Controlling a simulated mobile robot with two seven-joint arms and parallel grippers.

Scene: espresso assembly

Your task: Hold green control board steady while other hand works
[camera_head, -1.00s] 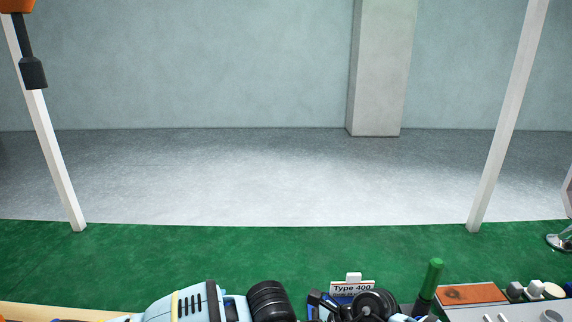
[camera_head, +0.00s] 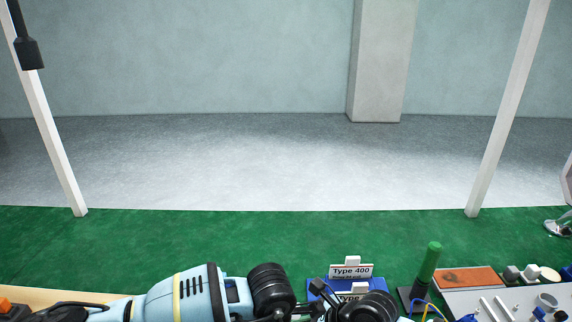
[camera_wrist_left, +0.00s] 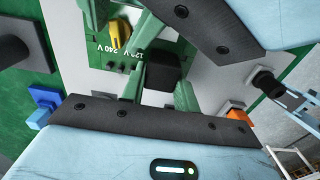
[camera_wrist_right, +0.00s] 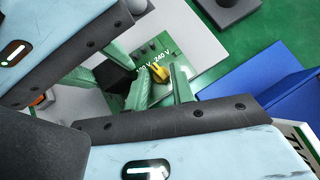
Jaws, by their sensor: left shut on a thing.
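My left gripper (camera_wrist_left: 158,82) has green fingertips at the black block and is shut there on the board. In the right wrist view the board (camera_wrist_right: 182,55) lies under my right gripper (camera_wrist_right: 152,75). Its green fingertips are close to the yellow part (camera_wrist_right: 158,73); overlapping fingers hide whether they grip it. The head view does not show the board or fingertips.
A Type 400 sign (camera_head: 351,271) stands at the bottom of the head view. Right of it are an upright green-handled tool (camera_head: 430,262) and a grey panel (camera_head: 487,300) with small parts. The green floor beyond is clear.

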